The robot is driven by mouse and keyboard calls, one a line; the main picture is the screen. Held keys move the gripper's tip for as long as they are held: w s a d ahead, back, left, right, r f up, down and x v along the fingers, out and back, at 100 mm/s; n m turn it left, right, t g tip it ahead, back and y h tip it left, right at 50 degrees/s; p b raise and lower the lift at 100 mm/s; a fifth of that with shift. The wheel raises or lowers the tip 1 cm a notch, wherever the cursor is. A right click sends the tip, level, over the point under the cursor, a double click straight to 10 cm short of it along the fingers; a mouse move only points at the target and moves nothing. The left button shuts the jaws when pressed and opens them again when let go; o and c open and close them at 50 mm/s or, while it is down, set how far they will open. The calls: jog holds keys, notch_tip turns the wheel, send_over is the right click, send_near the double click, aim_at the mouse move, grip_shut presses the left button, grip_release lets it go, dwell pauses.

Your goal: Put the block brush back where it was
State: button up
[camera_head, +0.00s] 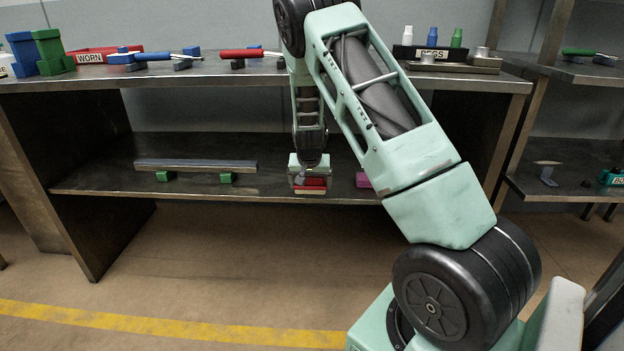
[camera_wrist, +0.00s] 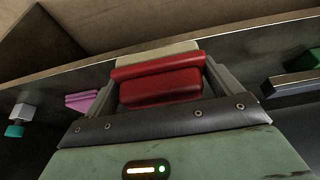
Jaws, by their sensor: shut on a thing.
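The block brush (camera_head: 312,183) has a red body and pale bristles. My gripper (camera_head: 309,175) is shut on it at the front of the lower shelf (camera_head: 100,183). In the wrist view the red body of the brush (camera_wrist: 160,88) sits between the two fingers of my gripper (camera_wrist: 162,80), with the cream bristle side beyond it, toward the shelf's front edge. I cannot tell whether the brush touches the shelf.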

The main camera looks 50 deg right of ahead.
jog(key=w+d, duration=0.2)
jog(key=d, duration=0.1)
jog(key=w+d+b, duration=0.1)
jog(key=w+d, duration=0.2)
jog(key=w+d+b, duration=0.1)
jog(key=w+d, duration=0.1)
jog(key=shift+w+d, duration=0.3)
jog(key=shift+d, duration=0.1)
jog(key=shift+w+d+f, duration=0.1)
jog(key=shift+d+f, duration=0.05)
jog(key=shift+f, duration=0.2)
jog(key=shift+f+b, duration=0.8)
jog(key=shift+f, duration=0.6)
